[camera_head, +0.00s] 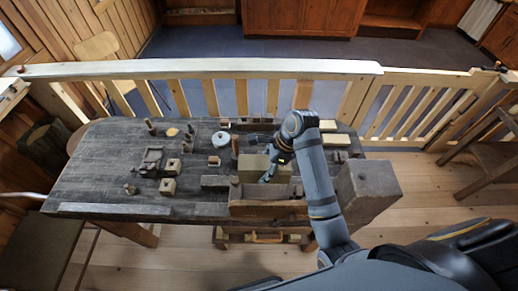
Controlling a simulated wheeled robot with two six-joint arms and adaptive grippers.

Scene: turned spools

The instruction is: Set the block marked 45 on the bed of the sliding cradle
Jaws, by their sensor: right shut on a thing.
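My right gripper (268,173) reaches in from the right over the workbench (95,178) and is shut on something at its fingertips. The held thing is small and mostly hidden by the fingers. A large olive-tan block (251,163) is right behind and beside the gripper; I cannot tell whether it is the held thing. No number, 45 or other, is readable on any block. I cannot pick out the sliding cradle for certain; a long brown wooden body (265,208) lies at the bench's front, just below the gripper. My left gripper is not in view.
A big wooden block (366,182) is at the right end. A railing (210,70) runs behind. The left bench surface is fairly clear.

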